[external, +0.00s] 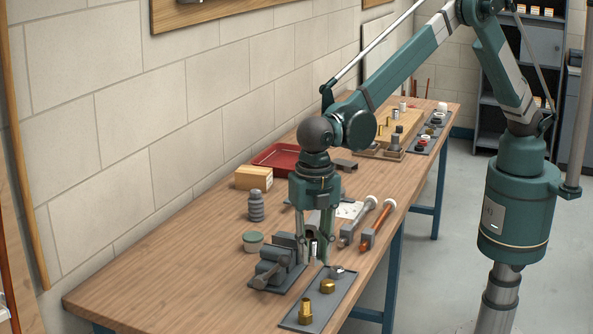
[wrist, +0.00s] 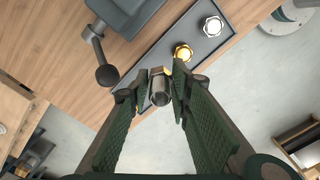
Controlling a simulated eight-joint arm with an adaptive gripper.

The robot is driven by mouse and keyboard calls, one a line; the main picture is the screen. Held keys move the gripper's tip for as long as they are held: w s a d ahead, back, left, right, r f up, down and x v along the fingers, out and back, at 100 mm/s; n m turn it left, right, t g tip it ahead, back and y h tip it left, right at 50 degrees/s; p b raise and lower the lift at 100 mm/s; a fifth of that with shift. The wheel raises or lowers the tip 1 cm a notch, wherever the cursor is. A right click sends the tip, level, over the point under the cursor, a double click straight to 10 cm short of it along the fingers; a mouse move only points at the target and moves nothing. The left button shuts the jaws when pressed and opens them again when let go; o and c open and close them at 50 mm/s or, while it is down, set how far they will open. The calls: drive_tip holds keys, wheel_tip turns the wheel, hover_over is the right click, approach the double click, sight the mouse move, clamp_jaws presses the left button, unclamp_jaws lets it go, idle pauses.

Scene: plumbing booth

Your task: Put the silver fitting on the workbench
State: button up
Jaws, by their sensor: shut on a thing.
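My gripper (external: 316,260) points down above the front of the workbench (external: 190,262), beside the vise. It is shut on a silver cylindrical fitting (wrist: 159,91), which sits between the fingertips (wrist: 158,97) in the wrist view. The held fitting also shows between the fingers in the external view (external: 313,246). It appears raised above the surface; its exact height is hard to tell. Below is a grey tray (external: 290,322) with brass fittings (external: 305,311) (external: 327,286) and another silvery fitting (wrist: 211,26) at its far end.
A grey vise (external: 275,270) with a handle stands close left of the tray. The bench's near left part is bare.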

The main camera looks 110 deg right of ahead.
drive_tip(key=s+d+r+m, duration=0.1)
drive_tip(key=s+d, duration=0.5)
drive_tip(key=d, duration=0.6)
drive_tip(key=s+d+m+b, duration=0.1)
drive_tip(key=s+d, duration=0.4)
drive_tip(key=d, duration=0.6)
drive_tip(key=s+d+r+m, duration=0.1)
drive_tip(key=s+d, duration=0.5)
drive_tip(key=d, duration=0.6)
drive_tip(key=s+d+m, duration=0.1)
drive_tip(key=s+d, duration=0.4)
drive_tip(key=s, duration=0.6)
drive_tip(key=s+d+f+m, duration=0.1)
drive_tip(key=s+d, duration=0.5)
drive_tip(key=s, duration=0.5)
drive_tip(key=s+d+f+m+b, duration=0.1)
drive_tip(key=s+d, duration=0.5)
drive_tip(key=s, duration=0.5)
drive_tip(key=shift+f, duration=0.15)
drive_tip(key=shift+f, duration=0.1)
hover_over(382, 191)
drive_tip(key=shift+f+b, duration=0.45)
drive_tip(key=shift+f, duration=2.4)
drive_tip(key=shift+f+b, duration=0.4)
drive_tip(key=shift+f, duration=1.7)
